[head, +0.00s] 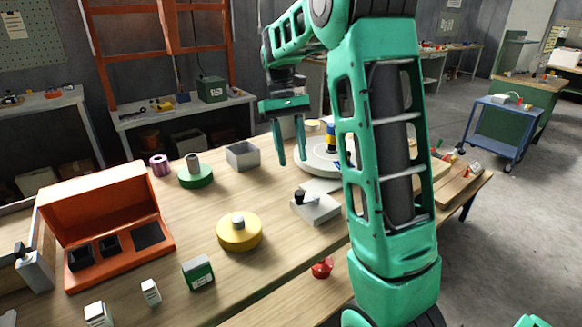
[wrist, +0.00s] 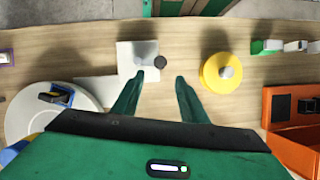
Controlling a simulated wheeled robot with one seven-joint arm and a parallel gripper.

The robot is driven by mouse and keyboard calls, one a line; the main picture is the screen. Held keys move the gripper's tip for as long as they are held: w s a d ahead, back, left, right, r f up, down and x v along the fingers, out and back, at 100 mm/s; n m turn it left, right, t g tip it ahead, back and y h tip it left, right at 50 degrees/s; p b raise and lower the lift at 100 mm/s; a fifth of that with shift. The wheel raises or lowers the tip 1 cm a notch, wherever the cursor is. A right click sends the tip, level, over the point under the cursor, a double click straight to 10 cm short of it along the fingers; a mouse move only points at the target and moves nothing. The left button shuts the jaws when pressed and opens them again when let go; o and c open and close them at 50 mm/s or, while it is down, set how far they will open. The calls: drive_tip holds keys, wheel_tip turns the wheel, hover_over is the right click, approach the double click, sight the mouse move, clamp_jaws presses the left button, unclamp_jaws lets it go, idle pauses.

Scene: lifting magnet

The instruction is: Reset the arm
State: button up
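My gripper (head: 291,160) hangs fingers down above the back part of the wooden workbench (head: 290,265), near the white round plate. It is open, with a clear gap between its two green fingers and nothing held. In the wrist view the gripper (wrist: 160,79) shows the same gap, with bare wood between the tips. A grey block with a black knob (head: 318,209) lies beyond the fingertips; it also shows in the wrist view (wrist: 128,63). A yellow disc with a grey stub (head: 239,238) stands apart from the gripper, right of the fingers in the wrist view (wrist: 209,82).
An open orange case (head: 162,236) stands at the left. A green disc (head: 195,180), a grey bin (head: 243,158) and a purple spool (head: 159,166) stand along the back. Small boxes (head: 198,273) stand in front. A red knob (head: 322,268) is at the front edge.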

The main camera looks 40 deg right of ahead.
drive_tip(key=shift+w+r, duration=0.1)
drive_tip(key=shift+r, duration=0.15)
idle(0.4)
drive_tip(key=s+f+m+t, duration=0.2)
drive_tip(key=s+f, duration=0.1)
drive_tip(key=s, duration=1.1)
drive_tip(key=s+a+f+m+t, duration=0.1)
drive_tip(key=s+f+m+t, duration=0.1)
drive_tip(key=s, duration=1.2)
drive_tip(key=shift+s+a+f+m+t+h, duration=0.2)
drive_tip(key=shift+s+f+m+t+h, duration=0.1)
drive_tip(key=shift+f, duration=0.6)
drive_tip(key=shift+w+f, duration=0.25)
drive_tip(key=shift+w, duration=0.35)
